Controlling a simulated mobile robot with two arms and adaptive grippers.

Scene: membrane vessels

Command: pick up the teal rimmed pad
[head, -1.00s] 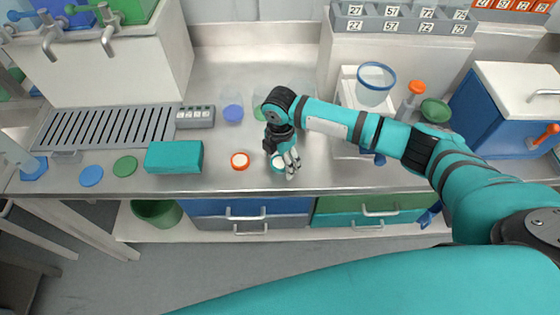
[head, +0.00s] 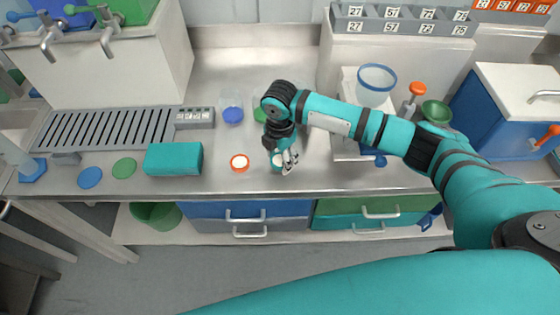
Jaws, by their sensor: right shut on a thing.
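The teal rimmed pad (head: 277,160) is a small round pad with a pale middle, near the front of the steel counter (head: 225,182). My right gripper (head: 284,165) reaches down over it and is shut on it. The fingers hide part of the pad, and I cannot tell whether it is touching the counter. An orange rimmed pad (head: 240,163) with a white middle lies on the counter just left of the gripper. My left gripper is not in view.
A teal box (head: 174,158) and flat green (head: 124,168) and blue (head: 90,177) discs lie to the left. A clear vessel with a blue base (head: 233,115) stands behind. A blue-rimmed clear vessel (head: 375,85) is on the right. The counter's front edge is close to the gripper.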

